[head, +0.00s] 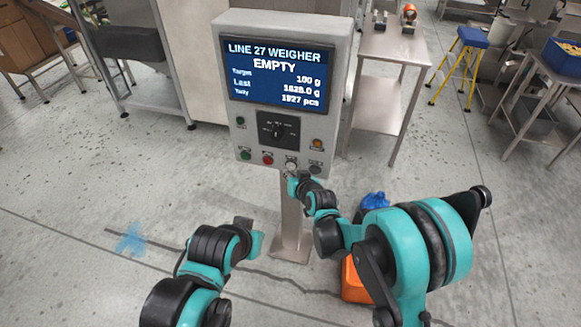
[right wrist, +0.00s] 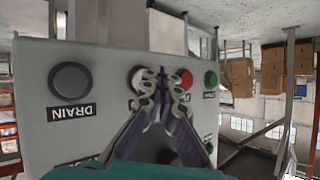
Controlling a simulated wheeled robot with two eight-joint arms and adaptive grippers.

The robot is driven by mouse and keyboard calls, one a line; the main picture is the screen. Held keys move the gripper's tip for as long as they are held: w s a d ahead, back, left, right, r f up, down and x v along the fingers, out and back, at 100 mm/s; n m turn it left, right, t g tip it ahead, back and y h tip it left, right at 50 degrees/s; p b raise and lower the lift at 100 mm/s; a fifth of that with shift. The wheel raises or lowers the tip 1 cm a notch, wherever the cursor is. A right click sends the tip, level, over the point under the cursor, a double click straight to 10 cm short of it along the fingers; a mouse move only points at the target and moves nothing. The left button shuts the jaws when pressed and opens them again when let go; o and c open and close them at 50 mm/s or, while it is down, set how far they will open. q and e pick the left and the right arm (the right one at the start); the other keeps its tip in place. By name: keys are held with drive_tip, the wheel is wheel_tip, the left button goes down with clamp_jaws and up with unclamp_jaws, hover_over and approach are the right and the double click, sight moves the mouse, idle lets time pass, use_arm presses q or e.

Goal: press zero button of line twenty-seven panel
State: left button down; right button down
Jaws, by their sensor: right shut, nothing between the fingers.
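The line 27 weigher panel (head: 338,60) is a grey box on a post, with a lit screen (head: 276,77) reading "EMPTY". Along its bottom row are green (head: 245,155), red (head: 268,159), white (head: 291,165) and dark grey (head: 315,169) buttons. My right gripper (head: 294,181) is shut and empty, with its tips at the white button. In the right wrist view, upside down, the fingers (right wrist: 156,82) partly cover the white button (right wrist: 138,76) and hide its label; contact cannot be told. The dark grey button (right wrist: 70,80) is labelled "DRAIN". My left gripper (head: 250,238) is low, away from the panel.
A steel table (head: 390,48) stands behind right, with a blue-topped stool (head: 472,38) beyond. An orange bin (head: 354,280) is on the floor near my right arm. The floor at left is open.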

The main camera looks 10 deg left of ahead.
idle(0.7)
drive_tip(key=shift+w, duration=0.4)
drive_tip(key=shift+w, duration=0.45)
idle(0.4)
drive_tip(key=shift+s, duration=0.15)
idle(0.3)
drive_tip(key=shift+s+b, duration=0.45)
drive_tip(key=shift+s, duration=0.25)
drive_tip(key=s, duration=0.5)
drive_tip(key=shift+a+b, duration=0.1)
drive_tip(key=shift+b, duration=0.25)
idle(0.5)
